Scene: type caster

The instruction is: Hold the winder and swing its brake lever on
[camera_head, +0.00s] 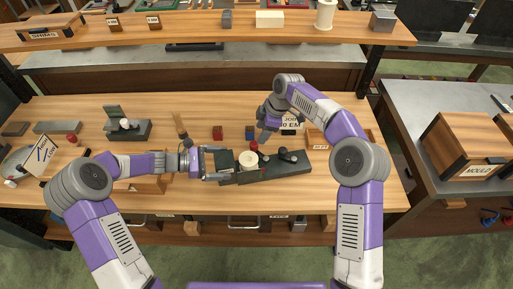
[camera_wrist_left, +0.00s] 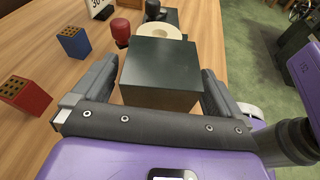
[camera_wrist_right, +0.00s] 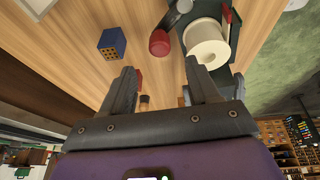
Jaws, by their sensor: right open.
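The winder is a long dark base (camera_head: 272,171) on the bench, carrying a white roll (camera_head: 248,159), a dark block (camera_wrist_left: 160,70) at its left end and black knobs at its right. The brake lever's red knob (camera_head: 254,146) stands beside the roll at the far side; the red knob also shows in the right wrist view (camera_wrist_right: 159,43). My left gripper (camera_head: 226,163) has its fingers on both sides of the end block and appears closed on it. My right gripper (camera_wrist_right: 160,76) is open and empty, pointing down just beyond the red knob, apart from it.
A blue drilled block (camera_wrist_left: 73,41) and a red drilled block (camera_wrist_left: 24,95) stand beyond the winder. A wooden tray (camera_head: 316,139) lies behind its right end. A dark fixture (camera_head: 128,130) stands at the bench's left. Bare wood lies in front of the winder.

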